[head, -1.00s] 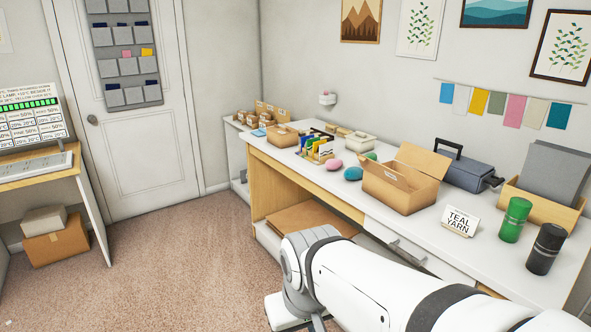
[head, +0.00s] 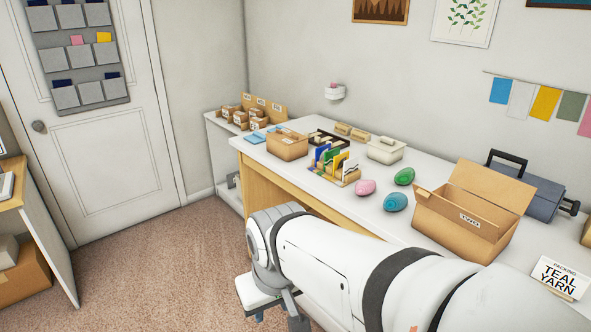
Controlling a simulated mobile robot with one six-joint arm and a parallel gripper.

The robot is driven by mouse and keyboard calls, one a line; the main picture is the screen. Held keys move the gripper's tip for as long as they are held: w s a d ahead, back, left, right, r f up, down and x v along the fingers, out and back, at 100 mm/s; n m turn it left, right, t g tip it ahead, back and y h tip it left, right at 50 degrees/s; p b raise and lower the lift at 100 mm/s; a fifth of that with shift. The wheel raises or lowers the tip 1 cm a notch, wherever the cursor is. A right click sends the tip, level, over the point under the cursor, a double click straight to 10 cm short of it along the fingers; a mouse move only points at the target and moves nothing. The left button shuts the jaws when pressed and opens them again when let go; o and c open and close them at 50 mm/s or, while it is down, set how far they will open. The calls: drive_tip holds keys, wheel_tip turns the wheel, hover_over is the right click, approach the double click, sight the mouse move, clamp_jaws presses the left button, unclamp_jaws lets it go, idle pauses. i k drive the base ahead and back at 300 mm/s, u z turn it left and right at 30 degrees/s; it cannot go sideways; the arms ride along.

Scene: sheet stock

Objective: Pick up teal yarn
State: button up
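A teal ball of yarn (head: 394,201) lies on the white table (head: 420,245), left of an open cardboard box. A pink yarn ball (head: 365,187) lies to its left and a green yarn ball (head: 404,176) lies behind it. A sign reading "TEAL YARN" (head: 560,278) stands at the right front of the table. My white arm crosses the lower right. My gripper (head: 277,312) is at its far end, low in front of the table and apart from the yarn. Its fingertips are too poorly shown to tell their state.
The open cardboard box (head: 473,211) stands right of the yarn. A card rack (head: 336,172), a closed-looking cardboard box (head: 287,145) and a cream container (head: 385,150) stand farther left and back. Carpet is clear at left.

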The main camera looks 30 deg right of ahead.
sight(394, 202)
drive_tip(key=i, duration=1.6)
drive_tip(key=z, duration=3.2)
drive_tip(key=i, duration=0.5)
drive_tip(key=u, duration=0.1)
